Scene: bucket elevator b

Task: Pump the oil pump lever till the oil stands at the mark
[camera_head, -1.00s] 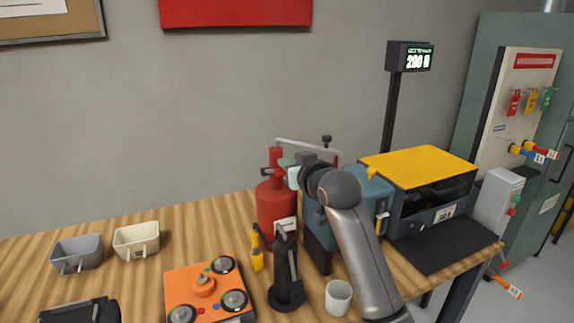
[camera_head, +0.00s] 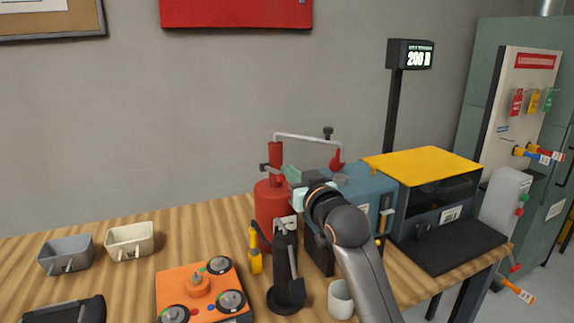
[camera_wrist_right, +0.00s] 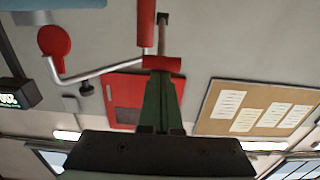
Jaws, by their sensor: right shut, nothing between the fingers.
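The red oil pump (camera_head: 270,207) stands on the wooden bench, with a bent metal pipe running right from its top to a red end piece (camera_head: 337,160). A short lever rod (camera_head: 265,168) sticks out at the pump's neck. My right gripper (camera_head: 290,174) is beside the neck, its green fingers shut and empty. In the right wrist view the fingers (camera_wrist_right: 161,102) point at a red crosspiece (camera_wrist_right: 161,63) on a dark rod; whether they touch it I cannot tell. My left gripper is out of view. I cannot make out an oil level or mark.
A black stand (camera_head: 287,275), a yellow bottle (camera_head: 254,252) and a white cup (camera_head: 340,298) stand close in front of the pump. A blue machine (camera_head: 367,187) and a yellow-topped box (camera_head: 425,163) are to its right. An orange panel (camera_head: 197,290) lies front left.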

